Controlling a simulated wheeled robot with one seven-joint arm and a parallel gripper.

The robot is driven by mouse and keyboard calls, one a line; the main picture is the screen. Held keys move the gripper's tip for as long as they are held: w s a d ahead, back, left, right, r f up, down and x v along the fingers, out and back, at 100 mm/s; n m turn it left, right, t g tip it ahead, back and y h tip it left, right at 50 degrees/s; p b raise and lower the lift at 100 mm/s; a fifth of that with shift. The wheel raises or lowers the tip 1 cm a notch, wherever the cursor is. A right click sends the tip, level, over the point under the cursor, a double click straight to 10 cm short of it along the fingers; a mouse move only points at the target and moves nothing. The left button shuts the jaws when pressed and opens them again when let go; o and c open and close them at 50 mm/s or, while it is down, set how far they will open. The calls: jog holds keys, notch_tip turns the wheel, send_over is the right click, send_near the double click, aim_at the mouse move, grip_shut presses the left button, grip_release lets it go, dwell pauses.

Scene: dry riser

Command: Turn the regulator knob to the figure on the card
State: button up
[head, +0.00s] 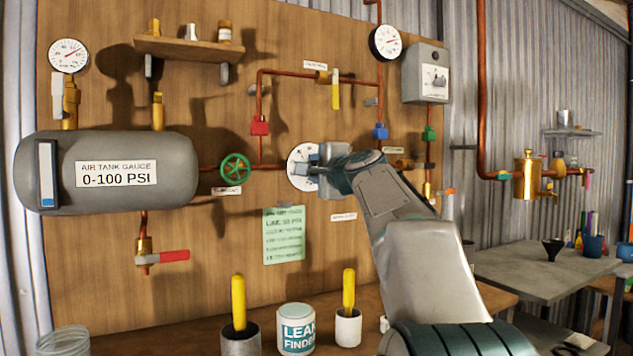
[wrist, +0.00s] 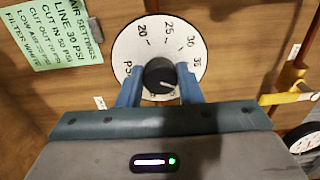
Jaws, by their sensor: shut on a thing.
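The regulator dial (wrist: 132,45) is a white disc with 20, 25, 30, 35 and "PSI" on it. It also shows in the head view (head: 297,165), partly behind my gripper. The black knob (wrist: 160,72) is at its centre, with a pale mark at its lower right; the exact reading is unclear. My gripper (wrist: 159,84) is shut on the knob, one blue finger on each side; it also shows in the head view (head: 316,166). The green card (wrist: 52,35) reads "LINE 30 PSI", "CUT IN 50 PSI", "CUT OUT 70 PSI" and "LOW AIR 25 PSI"; it also hangs below the dial in the head view (head: 284,236).
A green handwheel (head: 235,169) and the grey air tank (head: 110,200) are left of the dial. Copper pipes with a red block (head: 260,126) and a blue block (head: 380,131) run above. A yellow lever (wrist: 285,98) is right. A "LEAK FINDER" tub (head: 296,329) stands below.

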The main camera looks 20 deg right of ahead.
jog(key=n+b, duration=0.1)
jog(key=n, duration=0.1)
jog(key=n+b, duration=0.3)
jog(key=n, duration=0.1)
jog(key=shift+f+n+y, duration=0.3)
jog(key=shift+n, duration=0.1)
jog(key=n+b, duration=0.2)
jog(key=n, duration=0.4)
jog(key=shift+d+r+b, duration=0.1)
jog(key=shift+r+b, duration=0.05)
jog(key=shift+b, duration=0.25)
jog(key=o, duration=1)
jog(key=shift+c, duration=0.2)
jog(key=s+b, duration=0.3)
jog(key=s, duration=1)
jog(key=shift+s+d+f, duration=0.2)
jog(key=shift+s+d, duration=0.1)
jog(key=shift+s, duration=0.1)
